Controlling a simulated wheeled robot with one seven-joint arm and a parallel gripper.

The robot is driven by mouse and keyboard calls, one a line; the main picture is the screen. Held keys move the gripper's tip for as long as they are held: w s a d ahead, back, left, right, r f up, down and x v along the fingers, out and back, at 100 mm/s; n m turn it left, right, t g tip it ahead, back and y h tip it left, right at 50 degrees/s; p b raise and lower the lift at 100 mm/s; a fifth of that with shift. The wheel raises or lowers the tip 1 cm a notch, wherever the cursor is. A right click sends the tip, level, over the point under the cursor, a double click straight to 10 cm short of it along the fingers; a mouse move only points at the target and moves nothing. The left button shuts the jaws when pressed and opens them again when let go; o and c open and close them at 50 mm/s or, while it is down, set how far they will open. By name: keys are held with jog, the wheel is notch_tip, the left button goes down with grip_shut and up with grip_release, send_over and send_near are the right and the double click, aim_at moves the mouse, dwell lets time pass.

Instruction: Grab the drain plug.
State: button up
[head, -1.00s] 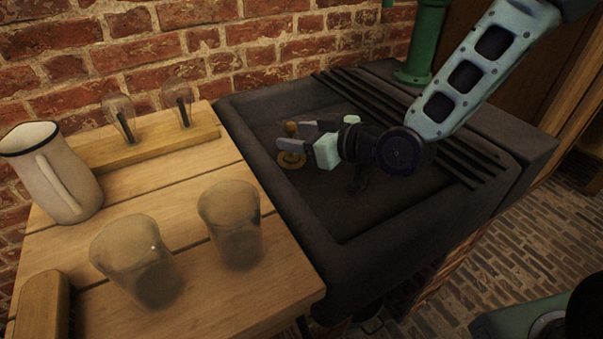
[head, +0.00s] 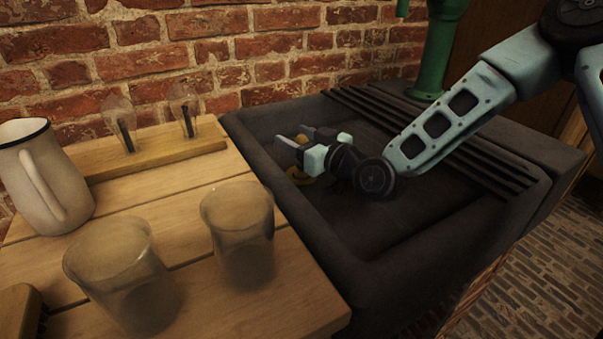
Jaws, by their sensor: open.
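The drain plug (head: 302,138) is a small brass piece in the dark sink (head: 275,195). Only a little of it shows, between the fingertips of my gripper. My gripper (head: 293,138) is open, low in the sink, with its fingers pointing left, one on each side of the plug in this view. I cannot tell whether either finger touches it. A round brass drain fitting (head: 299,175) on the sink floor is partly hidden below my gripper.
A wooden table (head: 190,180) left of the sink holds two smoky glass jars (head: 120,270) (head: 238,235), an enamel jug (head: 40,180) and a wooden block (head: 160,156) with two clear glass pieces. A ribbed drainboard (head: 440,140) and green post (head: 440,45) stand right.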

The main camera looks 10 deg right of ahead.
jog(key=shift+w+a, duration=0.25)
jog(key=shift+w, duration=0.05)
jog(key=shift+c, duration=0.3)
grip_shut()
jog(key=shift+r, duration=0.1)
